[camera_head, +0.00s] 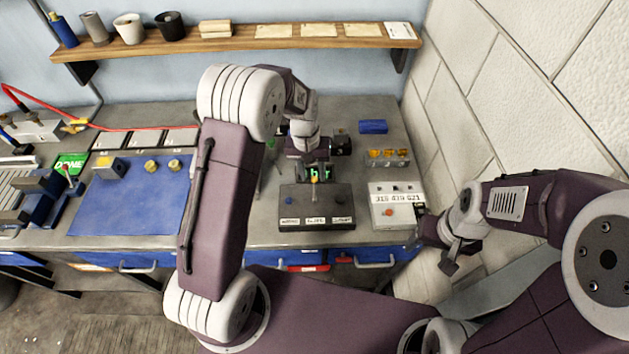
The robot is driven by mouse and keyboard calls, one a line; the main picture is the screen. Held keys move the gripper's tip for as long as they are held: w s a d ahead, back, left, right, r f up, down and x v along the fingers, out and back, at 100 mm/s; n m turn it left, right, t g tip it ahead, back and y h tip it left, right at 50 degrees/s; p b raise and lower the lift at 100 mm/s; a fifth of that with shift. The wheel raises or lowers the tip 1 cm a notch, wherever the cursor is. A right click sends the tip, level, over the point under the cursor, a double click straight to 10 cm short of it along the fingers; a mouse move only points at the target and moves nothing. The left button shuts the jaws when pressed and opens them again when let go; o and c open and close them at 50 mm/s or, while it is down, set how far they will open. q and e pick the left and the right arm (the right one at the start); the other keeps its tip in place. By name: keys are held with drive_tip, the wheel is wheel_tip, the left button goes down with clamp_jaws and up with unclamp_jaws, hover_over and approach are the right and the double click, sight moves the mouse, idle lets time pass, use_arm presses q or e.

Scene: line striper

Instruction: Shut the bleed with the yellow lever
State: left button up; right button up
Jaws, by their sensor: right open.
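A grey control box (337,221) with several white labels on its front edge stands in the middle of the bench. My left gripper (314,171) is over the box's back edge, pointing down around the lever top. My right gripper (438,251) is open and empty, right of the bench front.
A white box with a number display (397,210) stands right of the control box. A blue mat (125,205) and green DONE sign (70,164) are on the left. A tray of orange pieces (388,157) stands back right. A block wall (530,80) closes the right side.

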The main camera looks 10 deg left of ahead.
sight(314, 178)
use_arm(q)
drive_tip(key=f, duration=0.4)
drive_tip(key=shift+w+d+f+p, duration=0.15)
drive_tip(key=shift+d+f+p, duration=0.05)
drive_tip(key=shift+d+p, duration=0.2)
drive_tip(key=shift+a+f, duration=0.3)
drive_tip(key=shift+f, duration=0.05)
drive_tip(key=shift+d, duration=0.25)
drive_tip(key=c, duration=0.5)
clamp_jaws()
